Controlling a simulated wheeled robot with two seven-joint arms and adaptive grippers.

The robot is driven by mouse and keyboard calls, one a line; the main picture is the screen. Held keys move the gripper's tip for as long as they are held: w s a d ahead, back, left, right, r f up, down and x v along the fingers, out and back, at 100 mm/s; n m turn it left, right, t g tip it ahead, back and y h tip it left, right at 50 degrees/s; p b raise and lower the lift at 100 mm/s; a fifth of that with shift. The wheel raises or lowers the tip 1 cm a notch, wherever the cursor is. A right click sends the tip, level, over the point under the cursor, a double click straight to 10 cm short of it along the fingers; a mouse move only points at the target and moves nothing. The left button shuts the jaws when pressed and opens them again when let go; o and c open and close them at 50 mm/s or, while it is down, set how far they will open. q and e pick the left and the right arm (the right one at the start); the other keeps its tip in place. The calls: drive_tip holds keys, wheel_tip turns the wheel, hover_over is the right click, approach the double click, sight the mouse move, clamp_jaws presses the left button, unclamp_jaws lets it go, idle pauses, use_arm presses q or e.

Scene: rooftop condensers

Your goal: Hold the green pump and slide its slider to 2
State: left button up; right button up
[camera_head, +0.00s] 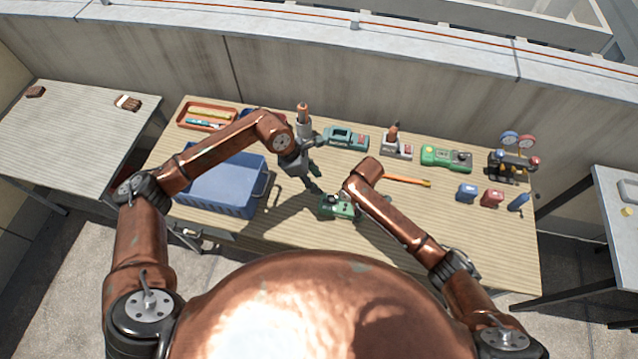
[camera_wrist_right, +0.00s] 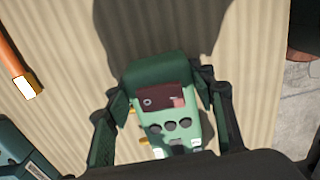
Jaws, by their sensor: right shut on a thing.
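The green pump (camera_head: 334,207) lies near the front edge of the workbench, below my right wrist. In the right wrist view, its green body (camera_wrist_right: 155,75) sits between the two fingers of my right gripper (camera_wrist_right: 160,97), which is shut on its sides. Its top face shows a dark red panel with a small pinkish piece, several dark round spots and brass fittings on the left side. I cannot read any slider marks. My left gripper (camera_head: 316,180) hangs just above and left of the pump, apart from it; its finger gap is too small to judge.
A blue crate (camera_head: 215,208) stands left of the pump. An orange tray (camera_head: 183,121) is at the back left. A teal tool (camera_head: 345,137), a green meter (camera_head: 446,157) and a gauge set (camera_head: 513,163) line the back. Small blue and red items (camera_head: 492,197) stand right.

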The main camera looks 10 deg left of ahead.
drive_tip(key=o, duration=1.8)
drive_tip(key=shift+o, duration=0.2)
drive_tip(key=o, duration=0.4)
wheel_tip(320, 180, up, 9)
drive_tip(key=p, duration=1.1)
drive_tip(key=shift+r, duration=0.1)
